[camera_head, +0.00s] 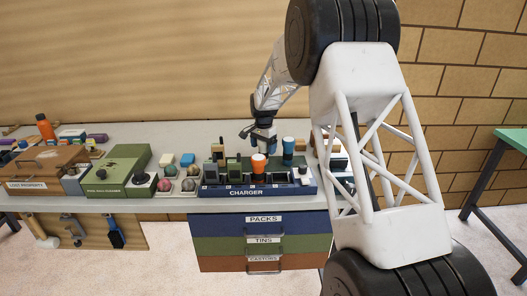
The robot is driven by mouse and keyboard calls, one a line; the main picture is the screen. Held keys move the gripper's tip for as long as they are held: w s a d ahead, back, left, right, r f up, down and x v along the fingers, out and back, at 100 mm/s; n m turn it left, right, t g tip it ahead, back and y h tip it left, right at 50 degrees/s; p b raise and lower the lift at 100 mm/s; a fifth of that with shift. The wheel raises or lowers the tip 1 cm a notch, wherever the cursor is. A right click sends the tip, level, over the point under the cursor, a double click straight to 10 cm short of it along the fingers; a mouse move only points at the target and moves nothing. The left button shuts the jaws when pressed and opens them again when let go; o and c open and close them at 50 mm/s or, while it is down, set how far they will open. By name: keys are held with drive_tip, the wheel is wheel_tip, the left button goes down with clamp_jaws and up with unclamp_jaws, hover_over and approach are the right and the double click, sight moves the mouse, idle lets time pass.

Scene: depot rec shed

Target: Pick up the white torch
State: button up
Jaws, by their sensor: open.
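My gripper (260,138) hangs over the back of the charger (245,192), pointing down, with its jaws open. It is too small to see well between the jaws. The charger is a dark blue tray on the bench front, labelled CHARGER. An orange-topped item with a pale band (258,163) stands upright in it, in front of and below my gripper. A blue-topped item (288,148) stands upright to the right of my gripper. I cannot clearly make out which item is the white torch. My arm hides part of the right end of the bench.
Dark and green upright items (233,168) fill the charger's left. A green case (112,175), a tray of small coloured items (178,177) and a brown lost property box (45,168) stand left. Drawers (263,240) are below. The bench behind the tray is partly clear.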

idle(0.3)
drive_tip(key=c, duration=1.1)
drive_tip(key=shift+r, duration=0.1)
drive_tip(key=shift+r, duration=4.95)
